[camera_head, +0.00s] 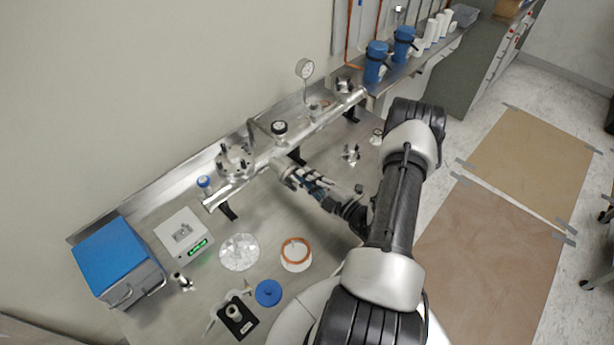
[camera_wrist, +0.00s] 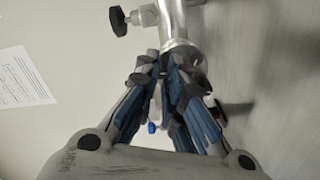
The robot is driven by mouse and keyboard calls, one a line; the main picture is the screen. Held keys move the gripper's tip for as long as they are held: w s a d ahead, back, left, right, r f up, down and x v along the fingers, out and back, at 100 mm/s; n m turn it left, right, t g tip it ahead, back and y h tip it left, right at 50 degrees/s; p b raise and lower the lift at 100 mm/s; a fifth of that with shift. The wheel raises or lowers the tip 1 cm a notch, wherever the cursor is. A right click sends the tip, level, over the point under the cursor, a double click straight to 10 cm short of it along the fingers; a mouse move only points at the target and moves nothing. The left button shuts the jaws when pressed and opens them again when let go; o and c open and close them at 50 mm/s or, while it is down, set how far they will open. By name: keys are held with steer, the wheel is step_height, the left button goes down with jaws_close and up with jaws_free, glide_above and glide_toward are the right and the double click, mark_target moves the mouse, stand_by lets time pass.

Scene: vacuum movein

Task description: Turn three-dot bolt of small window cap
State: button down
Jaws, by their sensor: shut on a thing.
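The metal vacuum tube (camera_head: 325,122) runs along the bench by the wall. Its short side port ends in the small window cap (camera_head: 284,167), which also shows in the wrist view (camera_wrist: 178,47). My gripper (camera_head: 298,177) is at this cap, with its blue-and-grey fingers (camera_wrist: 172,68) closed together at the rim. They are shut on a small part there, seemingly a bolt of the cap. The fingers hide most of that bolt, and its dots cannot be made out. A small blue-tipped piece (camera_wrist: 152,127) shows between the fingers.
A black knob (camera_wrist: 118,20) sits on the tube close to my fingers. A blue-topped box (camera_head: 108,252), a scale (camera_head: 184,234), a foil disc (camera_head: 239,252) and a copper-ringed part (camera_head: 296,252) lie on the left bench.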

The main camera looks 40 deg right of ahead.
steer(key=shift+m, duration=1.7)
steer(key=c, duration=1.9)
jaws_free()
steer(key=s, duration=0.8)
steer(key=s+d, duration=0.1)
steer(key=s, duration=0.3)
steer(key=shift+o, duration=0.4)
